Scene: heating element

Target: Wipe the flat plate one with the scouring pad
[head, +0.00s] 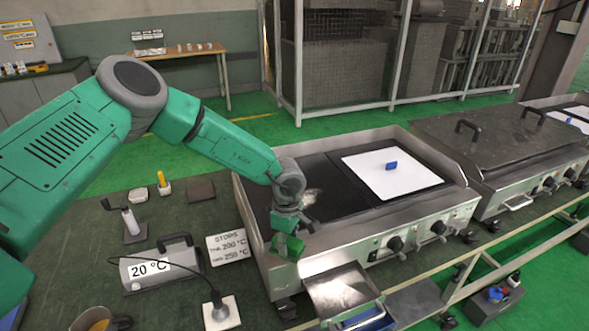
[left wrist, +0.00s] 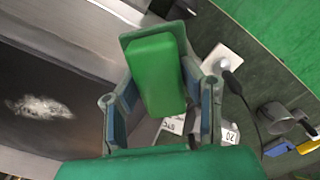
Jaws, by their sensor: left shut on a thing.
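The flat plate (head: 318,180) is the dark left half of the griddle's cooking surface. A pale, whitish residue patch (head: 312,197) lies on it, and the patch also shows at the left of the left wrist view (left wrist: 40,106). My left gripper (head: 287,240) is at the griddle's front left corner, in front of and apart from the patch. It is shut on the green scouring pad (left wrist: 157,75), which sits between its fingers in the left wrist view. In the head view the pad is hard to tell from the green gripper. My right gripper is not in view.
Raised metal walls edge the griddle. Left of it are a temperature sign (head: 228,247), a 20 °C device (head: 160,268) and a cable with a white base (head: 222,313).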

